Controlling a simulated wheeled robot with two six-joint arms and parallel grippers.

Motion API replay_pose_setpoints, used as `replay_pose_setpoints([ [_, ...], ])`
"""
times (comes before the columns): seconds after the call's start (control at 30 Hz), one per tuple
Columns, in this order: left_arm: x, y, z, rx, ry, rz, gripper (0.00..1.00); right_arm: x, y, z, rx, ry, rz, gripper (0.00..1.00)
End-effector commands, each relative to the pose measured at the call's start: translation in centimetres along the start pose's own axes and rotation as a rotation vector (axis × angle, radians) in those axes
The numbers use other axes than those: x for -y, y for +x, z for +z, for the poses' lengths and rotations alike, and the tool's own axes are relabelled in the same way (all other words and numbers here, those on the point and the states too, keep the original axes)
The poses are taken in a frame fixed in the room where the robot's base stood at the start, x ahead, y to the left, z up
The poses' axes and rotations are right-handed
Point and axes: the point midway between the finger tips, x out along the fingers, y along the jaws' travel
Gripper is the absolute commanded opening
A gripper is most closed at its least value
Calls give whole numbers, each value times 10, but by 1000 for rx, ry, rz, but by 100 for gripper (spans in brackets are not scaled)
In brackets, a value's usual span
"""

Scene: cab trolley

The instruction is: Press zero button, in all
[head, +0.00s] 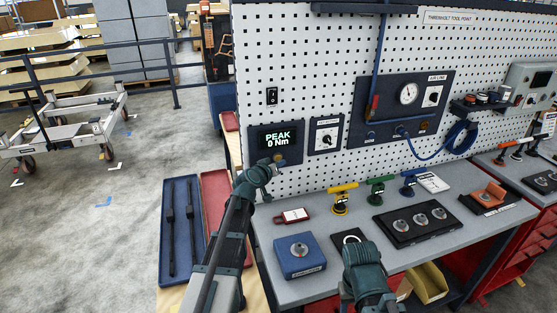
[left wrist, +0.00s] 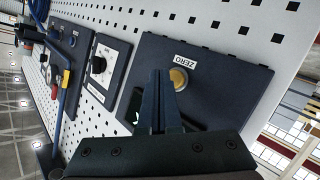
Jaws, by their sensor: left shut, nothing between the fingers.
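The dark readout panel (head: 264,155) on the pegboard shows "PEAK 0 Nm" in the head view. In the left wrist view the panel (left wrist: 212,88) carries a ZERO label and a round yellowish button (left wrist: 178,79). My left gripper (left wrist: 160,75) is shut and empty, its fingertips beside the button in that view; I cannot tell whether they touch it. In the head view my left gripper (head: 277,168) is at the panel's lower edge, partly covering the button. My right gripper (head: 362,255) is low over the bench front, its fingers not clearly visible.
A dial panel (head: 326,135) is right of the readout, with a black switch (head: 272,96) above. The grey bench (head: 330,207) holds a blue block (head: 300,257), coloured tools and a black tray (head: 409,240). A blue tray (head: 181,283) with rods is at left.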

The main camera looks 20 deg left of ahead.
Motion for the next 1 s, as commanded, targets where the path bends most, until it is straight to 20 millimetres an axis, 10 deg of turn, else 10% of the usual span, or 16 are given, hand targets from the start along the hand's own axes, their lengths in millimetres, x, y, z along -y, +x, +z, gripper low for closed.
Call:
replay_pose_setpoints([
  [1.0,-25,-34,25,0,0,0,0,0,0,0,0,0,0,50],
])
